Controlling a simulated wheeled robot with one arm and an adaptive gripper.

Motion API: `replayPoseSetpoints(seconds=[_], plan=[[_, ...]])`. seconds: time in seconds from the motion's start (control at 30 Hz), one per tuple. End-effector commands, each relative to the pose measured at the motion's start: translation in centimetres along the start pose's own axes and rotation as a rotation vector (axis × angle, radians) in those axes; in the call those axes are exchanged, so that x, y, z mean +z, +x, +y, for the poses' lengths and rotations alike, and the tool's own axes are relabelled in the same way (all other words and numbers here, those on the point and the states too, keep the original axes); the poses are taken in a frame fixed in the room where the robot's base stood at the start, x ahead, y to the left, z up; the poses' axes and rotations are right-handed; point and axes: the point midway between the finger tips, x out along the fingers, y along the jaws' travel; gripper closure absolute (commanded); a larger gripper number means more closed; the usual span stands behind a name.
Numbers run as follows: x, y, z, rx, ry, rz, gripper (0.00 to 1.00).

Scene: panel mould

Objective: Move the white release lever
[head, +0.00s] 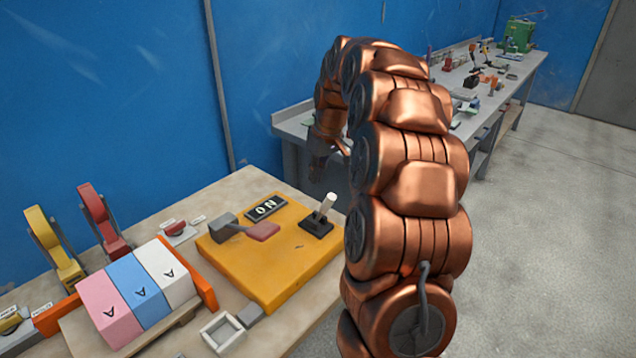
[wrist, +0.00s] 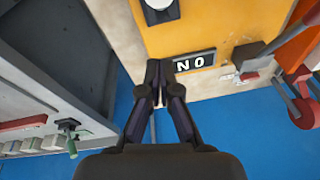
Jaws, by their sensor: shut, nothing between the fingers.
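The white release lever (head: 328,204) stands up, slightly tilted, from a black base (head: 316,226) on a yellow panel (head: 290,262) in the head view. In the wrist view its round white end (wrist: 158,4) shows at the top edge, on the black base. My gripper (wrist: 160,68) is shut and empty in the wrist view, its tips beside the black ON plate (wrist: 195,62) and below the lever in the picture. In the head view my gripper (head: 320,165) is dark and partly hidden by my arm, above and behind the lever, apart from it.
A red-handled lever (head: 262,231) with a grey block (head: 223,225) is on the same panel. A pink, blue and white block set (head: 140,285) lies left, with yellow (head: 52,248) and red (head: 104,222) clamps behind. A grey bench (head: 290,125) stands beyond.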

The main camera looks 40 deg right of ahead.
Motion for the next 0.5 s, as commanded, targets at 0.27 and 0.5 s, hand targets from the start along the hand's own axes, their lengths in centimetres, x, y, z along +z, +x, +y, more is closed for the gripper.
replayPoseSetpoints(seconds=[0.27,0.5], plan=[[-0.4,-4.3,-0.5,0.001,-0.011,0.007,1.0],[-0.5,-7.2,-0.4,0.002,-0.009,0.007,1.0]])
